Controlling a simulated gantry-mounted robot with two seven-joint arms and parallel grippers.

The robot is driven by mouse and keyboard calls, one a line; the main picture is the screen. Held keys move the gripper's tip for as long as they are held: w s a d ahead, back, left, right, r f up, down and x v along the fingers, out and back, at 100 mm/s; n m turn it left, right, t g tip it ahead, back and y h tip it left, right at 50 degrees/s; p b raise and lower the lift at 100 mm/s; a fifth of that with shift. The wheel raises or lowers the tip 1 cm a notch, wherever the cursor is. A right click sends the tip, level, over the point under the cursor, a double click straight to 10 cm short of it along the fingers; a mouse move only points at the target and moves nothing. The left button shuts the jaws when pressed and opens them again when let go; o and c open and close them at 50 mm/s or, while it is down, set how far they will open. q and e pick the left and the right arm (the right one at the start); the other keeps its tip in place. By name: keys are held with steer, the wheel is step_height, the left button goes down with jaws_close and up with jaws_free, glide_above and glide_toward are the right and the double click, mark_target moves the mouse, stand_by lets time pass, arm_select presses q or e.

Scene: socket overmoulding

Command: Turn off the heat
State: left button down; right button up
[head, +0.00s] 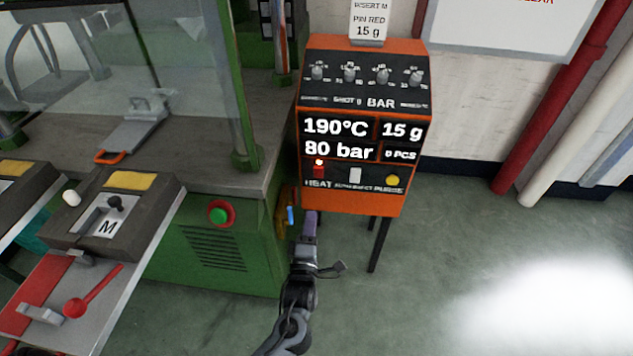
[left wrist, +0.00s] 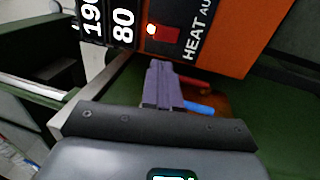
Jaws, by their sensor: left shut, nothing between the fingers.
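The orange control box (head: 352,205) stands on dark legs right of the green machine. Its display reads 190°C, 80 bar, 15 g and 0 PCS. The red HEAT switch (head: 319,171) is at the lower left of its panel, with a glowing lamp just above it. The HEAT switch (left wrist: 166,34) and lit lamp (left wrist: 151,29) also show in the left wrist view. My left gripper (head: 310,215) is shut and empty, its purple fingers just below the box, under the switch. The fingers (left wrist: 160,70) point toward the switch and look apart from it. My right gripper is not in view.
A white switch (head: 355,175) and a yellow button (head: 393,181) sit right of HEAT. Several knobs (head: 350,74) line the top. The green machine (head: 240,255) with a green button (head: 221,212) is at left. Blue (left wrist: 198,107) and red fittings are beside my fingers. Floor at right is clear.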

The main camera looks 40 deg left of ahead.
mark_target(318, 171)
arm_select(q)
steer(key=b+x, duration=0.2)
steer(key=x, duration=0.4)
steer(key=b+x, duration=0.3)
steer(key=x, duration=0.3)
steer(key=shift+f+b, duration=0.2)
steer(key=shift+b, duration=0.15)
steer(key=shift+w+a+r, duration=0.25)
steer(key=shift+w+a, duration=0.1)
steer(key=shift+w, duration=0.05)
